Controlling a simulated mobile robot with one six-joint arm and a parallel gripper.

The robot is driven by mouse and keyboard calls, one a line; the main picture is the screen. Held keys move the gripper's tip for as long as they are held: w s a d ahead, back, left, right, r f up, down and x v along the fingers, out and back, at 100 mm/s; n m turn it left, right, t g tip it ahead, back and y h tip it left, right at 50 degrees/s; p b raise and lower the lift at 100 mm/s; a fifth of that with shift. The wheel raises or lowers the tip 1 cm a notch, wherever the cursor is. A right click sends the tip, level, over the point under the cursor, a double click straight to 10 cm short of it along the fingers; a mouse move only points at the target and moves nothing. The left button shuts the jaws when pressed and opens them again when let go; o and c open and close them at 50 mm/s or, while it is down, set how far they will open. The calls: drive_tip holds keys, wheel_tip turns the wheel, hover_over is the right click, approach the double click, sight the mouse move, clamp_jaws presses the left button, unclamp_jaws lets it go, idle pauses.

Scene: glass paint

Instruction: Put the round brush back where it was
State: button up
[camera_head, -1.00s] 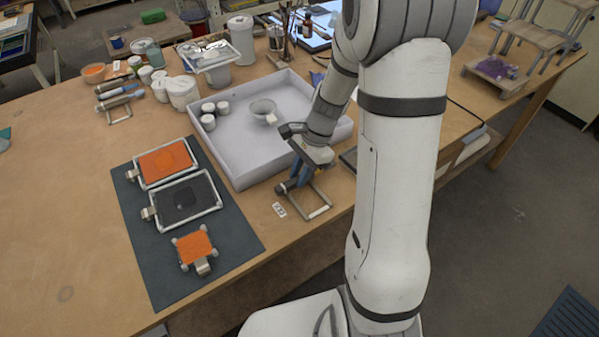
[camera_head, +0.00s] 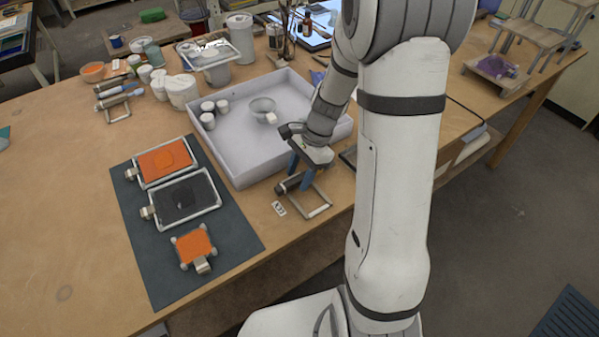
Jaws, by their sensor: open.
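The round brush (camera_head: 287,184), a short dark handle with a grey end, lies at the left end of a small metal frame rest (camera_head: 318,211) near the table's front edge. My gripper (camera_head: 299,174) is just above and around this end of the rest. Its two blue fingers are spread apart, one behind the brush and one in front of it. The brush is partly hidden by the fingers, and I cannot tell whether they touch it.
A white-grey tray (camera_head: 240,172) with a bowl and small jars stands close behind my gripper. A small label card (camera_head: 279,208) lies left of the rest. A dark mat (camera_head: 154,272) with framed orange and black panels lies further left.

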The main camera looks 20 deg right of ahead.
drive_tip(key=v, duration=0.7)
drive_tip(key=shift+d+r+b, duration=0.2)
drive_tip(key=shift+r+b, duration=0.15)
drive_tip(key=shift+b, duration=0.05)
drive_tip(key=shift+s+a+r+n, duration=0.1)
drive_tip(key=shift+s+r+n, duration=0.1)
drive_tip(key=shift+r+n, duration=0.15)
drive_tip(key=s+a+r+n+t+h, duration=0.1)
drive_tip(key=s+r+n+t+h, duration=0.1)
drive_tip(key=s+r+n, duration=0.2)
drive_tip(key=s+a+r+n+t+h, duration=0.1)
drive_tip(key=s+r+n, duration=0.3)
drive_tip(key=s+n, duration=0.6)
drive_tip(key=shift+s+a+r+t+h, duration=0.25)
drive_tip(key=shift+s+t+h, duration=0.3)
drive_tip(key=shift+t, duration=0.35)
drive_tip(key=shift+w, duration=0.1)
drive_tip(key=shift+c, duration=1)
drive_tip(key=shift+d, duration=0.15)
